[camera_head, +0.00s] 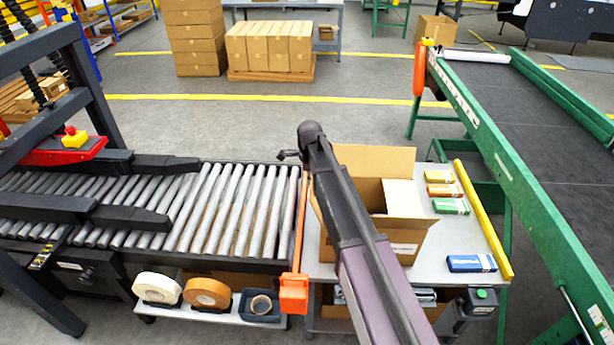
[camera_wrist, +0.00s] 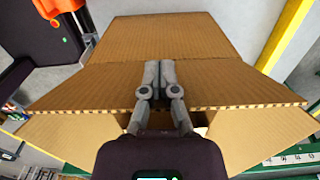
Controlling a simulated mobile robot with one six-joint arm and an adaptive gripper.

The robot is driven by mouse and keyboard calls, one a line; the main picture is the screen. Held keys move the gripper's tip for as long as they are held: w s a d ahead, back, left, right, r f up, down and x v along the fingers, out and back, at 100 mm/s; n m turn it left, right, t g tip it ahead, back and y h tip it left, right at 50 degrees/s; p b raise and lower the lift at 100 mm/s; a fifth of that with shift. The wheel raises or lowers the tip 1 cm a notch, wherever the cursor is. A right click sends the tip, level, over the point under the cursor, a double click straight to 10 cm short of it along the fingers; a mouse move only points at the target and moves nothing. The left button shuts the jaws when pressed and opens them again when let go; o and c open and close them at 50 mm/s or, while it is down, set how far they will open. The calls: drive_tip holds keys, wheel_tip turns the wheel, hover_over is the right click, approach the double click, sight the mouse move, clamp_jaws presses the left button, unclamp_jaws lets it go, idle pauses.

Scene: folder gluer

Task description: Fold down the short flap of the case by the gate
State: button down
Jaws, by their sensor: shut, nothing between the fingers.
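The open cardboard case (camera_head: 400,232) stands on the grey table, partly hidden behind my arm. Its far flap (camera_head: 375,160) stands up. The short flap on the gate side is mostly hidden by my arm in the head view. The orange gate (camera_head: 297,235) runs along the table's left edge, beside the rollers. My gripper (camera_head: 288,155) is small in the head view, high near the gate's far end. In the wrist view my gripper (camera_wrist: 158,68) is shut and empty, its fingers in front of a brown cardboard panel (camera_wrist: 90,88); contact cannot be told.
Small coloured boxes (camera_head: 450,206) and a yellow bar (camera_head: 484,220) lie on the table right of the case. A roller conveyor (camera_head: 225,210) lies left, a green-framed belt (camera_head: 500,130) right. Tape rolls (camera_head: 207,292) sit on a low shelf.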

drive_tip(key=shift+s+d+r, duration=0.1)
drive_tip(key=shift+s+d, duration=0.15)
drive_tip(key=shift+d, duration=0.7)
drive_tip(key=shift+s+d, duration=0.25)
drive_tip(key=shift+d, duration=0.7)
drive_tip(key=shift+w+a+f, duration=0.1)
drive_tip(key=shift+w+f, duration=0.2)
drive_tip(key=shift+w, duration=0.1)
drive_tip(key=shift+s+r, duration=0.1)
drive_tip(key=shift+r, duration=0.1)
drive_tip(key=shift+d+r, duration=0.1)
drive_tip(key=shift+d, duration=1.4)
drive_tip(key=shift+d+f+b, duration=0.3)
drive_tip(key=shift+d+f, duration=0.05)
drive_tip(key=shift+d, duration=0.3)
drive_tip(key=shift+d+f+b, duration=0.3)
drive_tip(key=shift+d+f, duration=0.05)
drive_tip(key=shift+d, duration=0.3)
